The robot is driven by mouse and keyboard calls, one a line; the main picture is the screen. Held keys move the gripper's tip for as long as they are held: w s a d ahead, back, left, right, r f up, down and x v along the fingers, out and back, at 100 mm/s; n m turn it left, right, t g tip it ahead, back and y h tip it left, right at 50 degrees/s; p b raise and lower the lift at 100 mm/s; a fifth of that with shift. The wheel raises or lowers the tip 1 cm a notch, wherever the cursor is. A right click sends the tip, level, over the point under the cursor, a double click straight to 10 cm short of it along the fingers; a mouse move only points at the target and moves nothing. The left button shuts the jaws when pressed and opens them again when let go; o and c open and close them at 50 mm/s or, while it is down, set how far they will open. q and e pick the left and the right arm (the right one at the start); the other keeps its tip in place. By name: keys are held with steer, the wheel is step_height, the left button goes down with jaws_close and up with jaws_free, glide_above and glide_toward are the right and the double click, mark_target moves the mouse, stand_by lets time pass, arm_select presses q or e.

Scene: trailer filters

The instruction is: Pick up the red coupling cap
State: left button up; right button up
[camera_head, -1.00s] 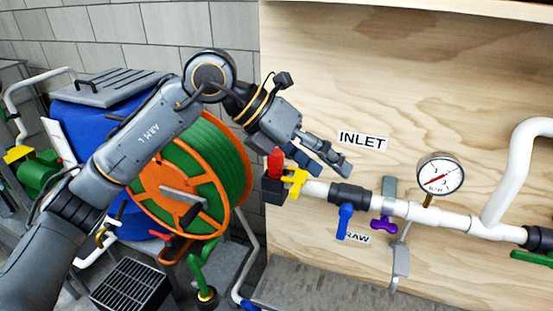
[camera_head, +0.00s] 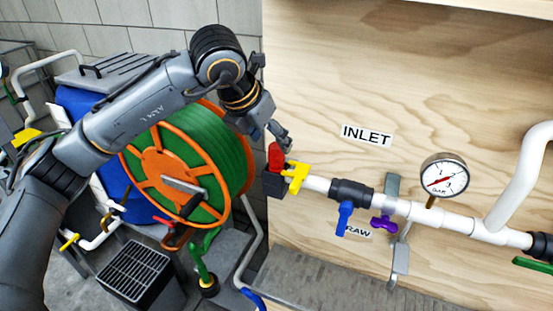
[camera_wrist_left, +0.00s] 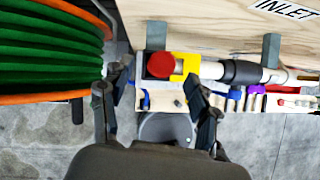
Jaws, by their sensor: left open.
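The red coupling cap (camera_head: 275,157) stands at the left end of the inlet pipe, by a yellow fitting (camera_head: 297,177) and above a dark block (camera_head: 272,184). In the left wrist view, the round red top of the cap (camera_wrist_left: 160,65) lies ahead of the fingers, beside the yellow fitting. My left gripper (camera_head: 280,138) is just above the cap in the head view, partly hidden by its own wrist. In the wrist view, my left gripper (camera_wrist_left: 152,92) is open, with its fingers spread apart and nothing between them. My right gripper is not in view.
The plywood panel (camera_head: 420,85) stands behind the white pipe (camera_head: 455,216), which carries a blue-handled valve (camera_head: 345,218) and a gauge (camera_head: 443,178). The hose reel (camera_head: 165,150) is close to the left of the cap. A black grated box (camera_head: 135,268) is on the floor.

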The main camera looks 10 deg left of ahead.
mark_target(275, 147)
arm_select(q)
steer(key=p+x, duration=0.2)
steer(key=x, duration=0.2)
steer(key=shift+d+f, duration=0.2)
steer(key=shift+w+f, duration=0.15)
steer(key=shift+f, duration=0.15)
steer(key=c, duration=1.2)
